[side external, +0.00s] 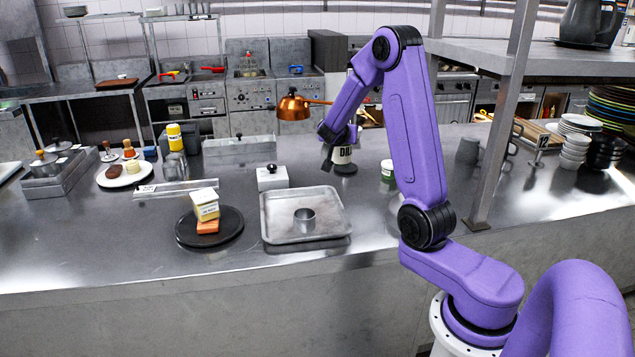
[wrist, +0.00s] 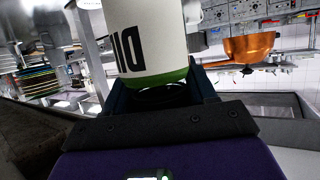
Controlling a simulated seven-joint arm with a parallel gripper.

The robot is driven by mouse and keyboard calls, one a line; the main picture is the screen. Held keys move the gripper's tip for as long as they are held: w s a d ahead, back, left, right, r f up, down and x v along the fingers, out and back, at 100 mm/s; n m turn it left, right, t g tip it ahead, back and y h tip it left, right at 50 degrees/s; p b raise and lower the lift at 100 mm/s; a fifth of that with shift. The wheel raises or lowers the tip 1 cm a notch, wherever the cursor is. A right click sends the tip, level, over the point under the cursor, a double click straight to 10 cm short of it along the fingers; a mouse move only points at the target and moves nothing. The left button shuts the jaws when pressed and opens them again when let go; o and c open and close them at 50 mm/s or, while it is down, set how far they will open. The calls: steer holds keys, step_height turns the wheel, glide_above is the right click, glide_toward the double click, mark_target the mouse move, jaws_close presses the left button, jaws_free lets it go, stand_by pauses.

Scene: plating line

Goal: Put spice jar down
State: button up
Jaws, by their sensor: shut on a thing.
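My gripper's fingers (wrist: 162,98) stand on both sides of that end.
A metal tray (side external: 333,234) with a small steel cup (side external: 304,221) lies in front. A dark plate (side external: 236,228) holds stacked food blocks. A small green-and-white container (side external: 388,170) stands right of the jar. A copper pan-like thing (side external: 293,106) shows behind. A shelf post (side external: 503,115) rises at right.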

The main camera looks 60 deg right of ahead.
steer(key=shift+n+t, duration=0.3)
steer(key=shift+t, duration=0.1)
steer(key=shift+w+d+f, duration=1.2)
steer(key=shift+w+f, duration=0.95)
steer(key=shift+w, duration=0.1)
steer(key=shift+w+d+f, duration=1.2)
steer(key=shift+w+f, duration=0.95)
steer(key=shift+w, duration=0.1)
steer(key=shift+w+d+f, duration=1.2)
steer(key=shift+w+f, duration=0.95)
steer(key=shift+w, duration=0.1)
steer(key=shift+f, duration=0.1)
steer(key=o, duration=1.2)
steer(key=shift+f, duration=0.1)
